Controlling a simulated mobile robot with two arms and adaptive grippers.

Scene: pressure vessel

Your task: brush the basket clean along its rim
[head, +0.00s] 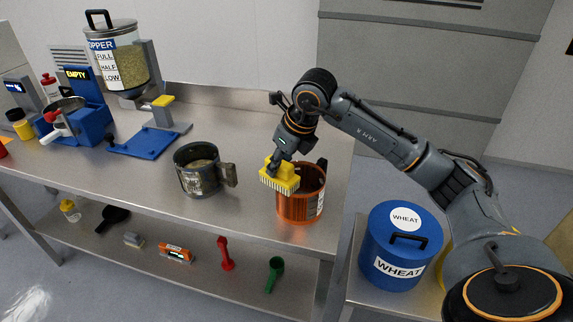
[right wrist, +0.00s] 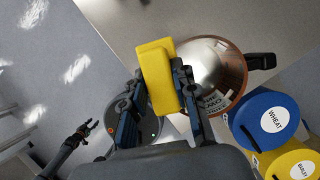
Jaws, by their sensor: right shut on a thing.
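My right gripper (head: 274,160) is shut on a yellow brush (head: 279,174) with pale bristles pointing down. The brush is at the left rim of a copper, round, open-topped vessel (head: 298,207) with a dark handle, which I take to be the basket. In the right wrist view the brush (right wrist: 158,76) overlaps the left edge of the copper vessel (right wrist: 238,75), whose shiny inside looks empty. I cannot tell whether the bristles touch the rim. My left gripper (right wrist: 89,129) shows small and open in the right wrist view, away from the vessel.
A dark grey handled pot (head: 199,182) stands left of the copper vessel on the steel bench (head: 130,180). A hopper (head: 127,60) stands on the left. A blue wheat drum (head: 398,235) is at the right, and small tools lie on the lower shelf (head: 200,272).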

